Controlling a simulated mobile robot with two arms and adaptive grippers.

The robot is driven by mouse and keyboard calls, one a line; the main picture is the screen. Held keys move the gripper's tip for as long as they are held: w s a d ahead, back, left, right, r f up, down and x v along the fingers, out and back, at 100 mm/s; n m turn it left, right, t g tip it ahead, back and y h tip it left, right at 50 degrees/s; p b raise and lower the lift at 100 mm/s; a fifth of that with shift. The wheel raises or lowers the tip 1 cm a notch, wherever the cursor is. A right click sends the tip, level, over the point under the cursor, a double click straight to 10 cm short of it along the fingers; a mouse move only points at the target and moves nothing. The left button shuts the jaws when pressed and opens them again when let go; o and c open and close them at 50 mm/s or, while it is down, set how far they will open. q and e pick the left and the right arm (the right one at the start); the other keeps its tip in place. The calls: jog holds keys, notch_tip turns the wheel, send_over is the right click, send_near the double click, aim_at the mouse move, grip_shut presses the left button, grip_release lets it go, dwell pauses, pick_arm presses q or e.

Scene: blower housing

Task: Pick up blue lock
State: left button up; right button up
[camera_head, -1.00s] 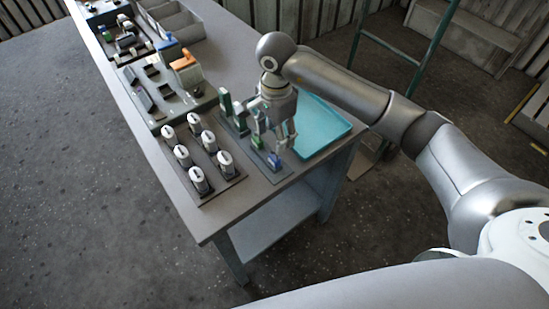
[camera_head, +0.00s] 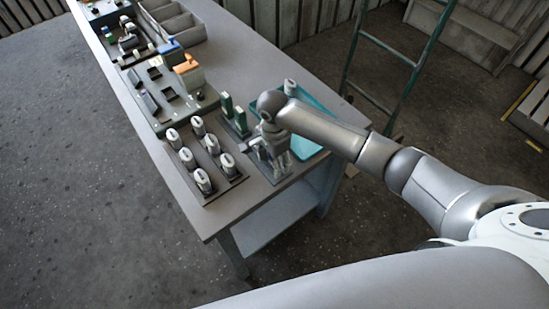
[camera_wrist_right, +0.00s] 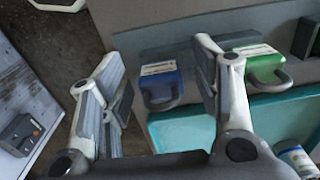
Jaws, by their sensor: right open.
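The blue lock (camera_wrist_right: 158,82) shows in the right wrist view with a pale label and a grey shackle. It stands on a grey base beside a green lock (camera_wrist_right: 258,65). My right gripper (camera_wrist_right: 157,58) is open, with one finger on each side of the blue lock in the picture; contact cannot be told. In the head view my right gripper (camera_head: 277,172) points down over the front right part of the table and mostly hides the blue lock. My left gripper is not in view.
A teal tray (camera_head: 311,147) lies right of my right gripper; its rim (camera_wrist_right: 185,125) runs close to the locks in the wrist view. Several white cylinders (camera_head: 187,159) stand in a dark holder to the left. Green pieces (camera_head: 240,120) stand just behind the gripper.

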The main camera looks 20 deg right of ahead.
jog(key=c, duration=0.9)
